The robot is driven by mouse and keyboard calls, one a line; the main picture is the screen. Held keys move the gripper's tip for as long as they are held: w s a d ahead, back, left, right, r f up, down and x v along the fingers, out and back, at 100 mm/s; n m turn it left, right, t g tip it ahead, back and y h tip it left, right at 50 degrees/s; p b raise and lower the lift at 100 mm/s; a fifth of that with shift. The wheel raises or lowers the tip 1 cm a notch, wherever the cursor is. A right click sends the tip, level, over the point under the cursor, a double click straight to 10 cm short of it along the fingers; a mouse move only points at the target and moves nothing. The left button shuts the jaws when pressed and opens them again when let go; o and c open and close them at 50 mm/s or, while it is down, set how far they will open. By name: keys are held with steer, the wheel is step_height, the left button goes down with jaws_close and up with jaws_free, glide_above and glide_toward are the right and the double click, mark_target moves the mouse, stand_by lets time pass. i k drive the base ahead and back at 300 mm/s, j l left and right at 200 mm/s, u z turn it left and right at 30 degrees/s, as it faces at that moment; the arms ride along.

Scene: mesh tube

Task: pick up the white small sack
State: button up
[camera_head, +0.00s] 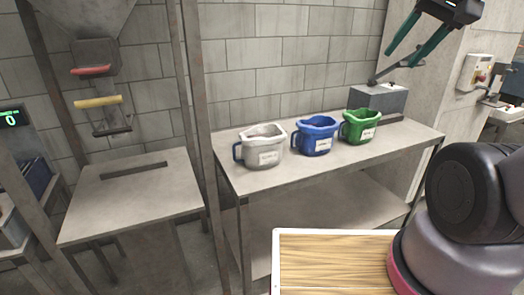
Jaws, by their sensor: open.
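The white small sack (265,149) stands upright on the long grey table, leftmost in a row of three. It is greyish white, with a dark loop handle on its left and a pale label on its front. My gripper (397,60) is at the upper right, high above the right part of the table. Its two dark green fingers point down and left and are spread apart with nothing between them. It is well away from the white sack, to the right of and above it in the picture.
A blue sack (318,131) and a green sack (360,122) stand right of the white one. A grey block-shaped machine (377,100) sits at the table's back right. A metal post (196,110) rises left of the long table (390,146). The table's front is clear.

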mark_target(261, 146)
steer(key=i+l+u, duration=0.1)
steer(key=i+u, duration=0.2)
steer(key=i+l+u, duration=0.3)
steer(key=i, duration=0.15)
steer(key=i+l+u, duration=0.3)
steer(key=i+j, duration=0.1)
